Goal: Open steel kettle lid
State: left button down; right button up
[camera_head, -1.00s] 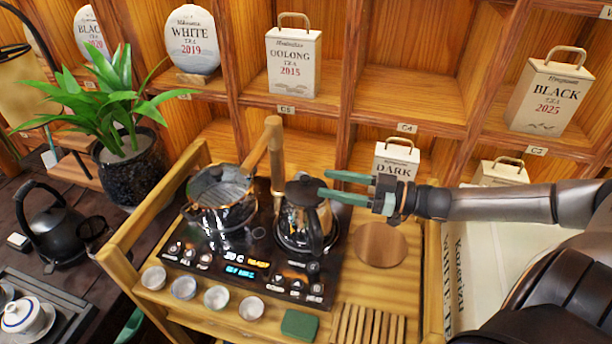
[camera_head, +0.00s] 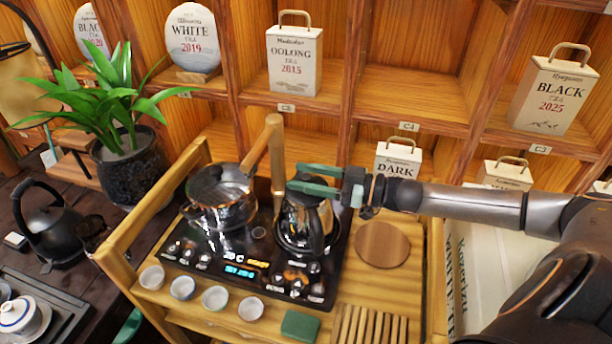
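My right gripper (camera_head: 300,180) reaches in from the right, at the top of the kettle. Its two green fingers show a gap between them, so it looks open. The fingers cover much of the lid, and I cannot see its knob or whether the fingers touch it. The lid appears to be on the kettle.
A pot (camera_head: 222,200) with a wooden handle stands left of the kettle on the cooktop (camera_head: 244,262). Several small cups (camera_head: 215,297) line the front. A round wooden board (camera_head: 382,245) lies right of the kettle. Shelves with tea boxes (camera_head: 293,62) rise behind.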

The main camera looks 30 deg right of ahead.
grip_shut()
dwell(1.3)
